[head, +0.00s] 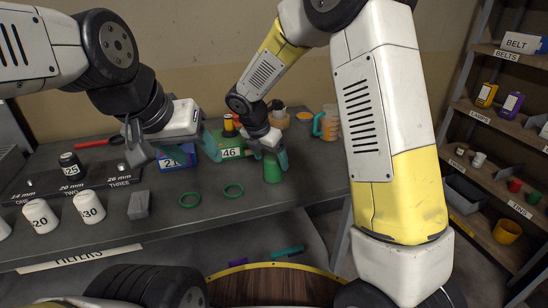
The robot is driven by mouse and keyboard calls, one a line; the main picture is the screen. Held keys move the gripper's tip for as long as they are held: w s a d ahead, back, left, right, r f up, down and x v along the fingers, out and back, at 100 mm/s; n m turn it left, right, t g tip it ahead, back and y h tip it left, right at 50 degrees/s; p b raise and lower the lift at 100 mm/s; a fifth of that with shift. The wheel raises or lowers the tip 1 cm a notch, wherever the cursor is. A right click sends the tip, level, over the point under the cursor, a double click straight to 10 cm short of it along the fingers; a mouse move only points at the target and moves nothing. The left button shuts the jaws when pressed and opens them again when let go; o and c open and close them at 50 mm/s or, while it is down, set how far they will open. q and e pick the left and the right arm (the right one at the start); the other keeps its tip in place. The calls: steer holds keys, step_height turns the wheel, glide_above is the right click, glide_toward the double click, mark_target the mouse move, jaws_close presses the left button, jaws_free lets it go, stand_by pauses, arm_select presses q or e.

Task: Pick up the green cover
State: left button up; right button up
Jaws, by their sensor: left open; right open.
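The green cover (272,170), a tapered solid-green piece, stands upright on the dark workbench (165,225). My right gripper (269,156) is directly above it, with teal fingertips at either side of its top. The fingers are open; I cannot tell whether they touch it. They hide part of its upper end. My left gripper (176,150) is open over the left-middle of the bench, above and in front of a blue box (178,166), apart from the green cover.
A green box (231,146) marked 46 and an orange mug (328,124) stand behind. White filters (88,207) and a grey block (139,204) are at left. Shelves (500,160) stand at right. The bench's front middle is mostly clear.

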steer(key=shift+x, duration=1.95)
steer(key=shift+s, duration=0.15)
steer(key=c, duration=1.6)
